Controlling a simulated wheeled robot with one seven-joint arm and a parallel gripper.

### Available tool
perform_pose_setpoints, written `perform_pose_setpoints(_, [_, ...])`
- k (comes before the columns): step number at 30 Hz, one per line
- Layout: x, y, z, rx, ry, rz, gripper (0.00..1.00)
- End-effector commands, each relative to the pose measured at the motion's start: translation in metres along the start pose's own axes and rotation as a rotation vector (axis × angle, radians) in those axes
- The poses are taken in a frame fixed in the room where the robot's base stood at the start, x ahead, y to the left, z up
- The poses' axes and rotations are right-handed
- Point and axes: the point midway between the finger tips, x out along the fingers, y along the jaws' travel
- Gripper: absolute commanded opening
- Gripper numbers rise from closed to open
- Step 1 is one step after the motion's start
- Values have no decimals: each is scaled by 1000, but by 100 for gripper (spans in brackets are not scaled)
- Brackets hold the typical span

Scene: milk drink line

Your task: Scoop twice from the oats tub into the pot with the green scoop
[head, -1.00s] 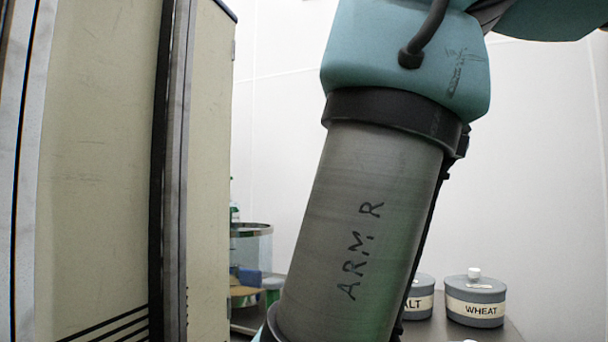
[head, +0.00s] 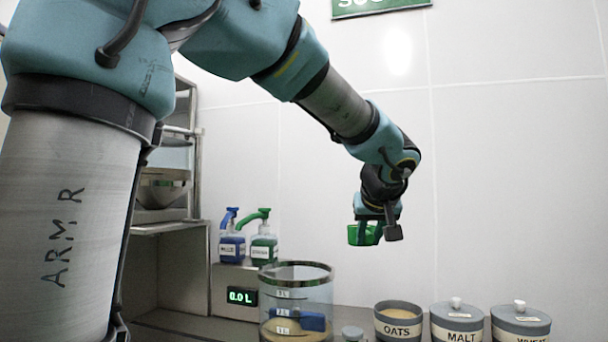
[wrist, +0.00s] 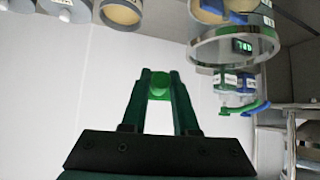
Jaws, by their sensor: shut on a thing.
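The green scoop (head: 357,236) hangs in the air in the head view, held by my gripper (head: 378,222). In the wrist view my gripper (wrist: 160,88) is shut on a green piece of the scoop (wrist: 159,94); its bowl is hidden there. The oats tub (head: 398,330) stands open on the counter, below and slightly right of the scoop, with pale content showing. The clear pot (head: 318,289) with a steel rim stands left of the tub. It holds tan content and a blue object (head: 311,321). Both vessels show at the top of the wrist view.
Lidded malt (head: 456,325) and wheat (head: 520,326) tubs stand right of the oats. A small grey lidded object (head: 352,333) sits between pot and oats tub. Blue (head: 231,240) and green (head: 263,240) pump bottles stand behind, above a display reading 0.0 L.

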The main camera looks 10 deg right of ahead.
Motion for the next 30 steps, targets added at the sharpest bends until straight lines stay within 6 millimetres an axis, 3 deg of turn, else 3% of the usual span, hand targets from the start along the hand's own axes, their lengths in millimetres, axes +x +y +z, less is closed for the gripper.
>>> perform_pose_setpoints(1, [-9,-28,-26,-21,1,-22,0])
perform_pose_setpoints(6, [-15,-96,-60,-60,8,-67,0])
perform_pose_setpoints(12, [-21,-139,-76,-83,16,-95,0])
perform_pose_setpoints(16, [-20,-147,-76,-85,18,-100,0])
perform_pose_setpoints(30, [-3,-146,-57,-84,17,-99,0])
